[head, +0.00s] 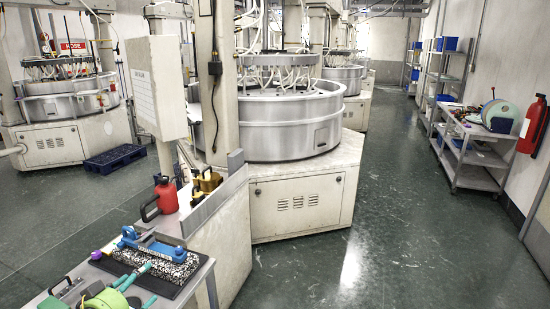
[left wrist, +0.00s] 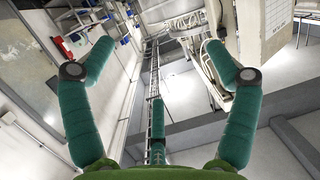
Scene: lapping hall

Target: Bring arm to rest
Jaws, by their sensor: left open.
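My left gripper (head: 137,284) is at the bottom left of the head view, in front of the near bench (head: 196,283). Its body is green and its fingers are teal. My right gripper is in neither view.
On the near bench are a dark mat (head: 170,281) and a blue-handled tool (head: 150,245). A red can (head: 167,196) and brass-coloured pieces (head: 208,181) stand behind. A large round machine (head: 290,125) stands beyond. The aisle floor (head: 400,230) is clear; a grey cart (head: 470,155) stands right.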

